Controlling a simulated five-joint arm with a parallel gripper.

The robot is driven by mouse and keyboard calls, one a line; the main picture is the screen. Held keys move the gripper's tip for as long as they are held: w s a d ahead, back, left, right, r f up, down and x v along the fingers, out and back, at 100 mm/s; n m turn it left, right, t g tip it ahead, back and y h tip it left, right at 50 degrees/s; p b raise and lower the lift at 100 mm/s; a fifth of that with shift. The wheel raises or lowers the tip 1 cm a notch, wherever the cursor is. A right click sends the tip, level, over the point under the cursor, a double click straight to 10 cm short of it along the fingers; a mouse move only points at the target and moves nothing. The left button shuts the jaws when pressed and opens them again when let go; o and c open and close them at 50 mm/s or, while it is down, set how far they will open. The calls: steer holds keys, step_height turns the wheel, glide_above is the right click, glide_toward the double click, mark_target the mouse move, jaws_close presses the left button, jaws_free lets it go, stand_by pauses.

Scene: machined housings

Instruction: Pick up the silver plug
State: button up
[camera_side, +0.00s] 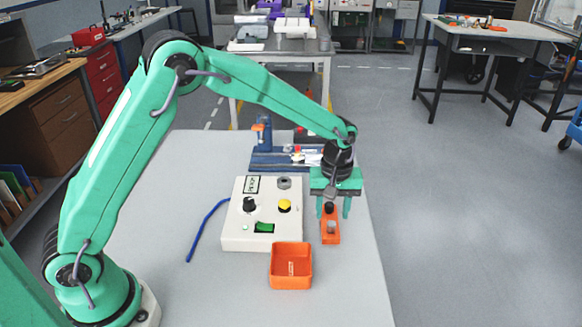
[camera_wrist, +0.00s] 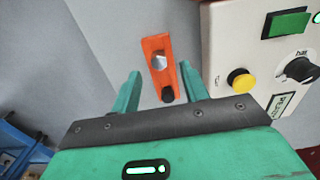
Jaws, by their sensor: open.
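The silver plug (camera_side: 331,227) stands in the near end of a small orange holder (camera_side: 330,240) on the grey table. A black plug (camera_side: 329,208) stands in the holder's other end. In the wrist view the silver plug (camera_wrist: 159,61) shows as a hexagonal head, with the black plug (camera_wrist: 168,95) below it, nearer my palm. My gripper (camera_side: 333,214) is open and empty, pointing down above the holder. In the wrist view its two fingers (camera_wrist: 158,69) lie on either side of the holder (camera_wrist: 155,46), apart from it.
A white control box (camera_side: 238,232) with knobs, a yellow button and a green switch stands just left of the holder. An empty orange bin (camera_side: 291,286) is in front. Blue equipment (camera_side: 264,162) stands behind. The table's right edge is close to the holder.

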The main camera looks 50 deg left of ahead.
mark_target(332, 223)
steer(key=shift+d+f, duration=0.1)
steer(key=shift+f, duration=2.05)
jaws_close()
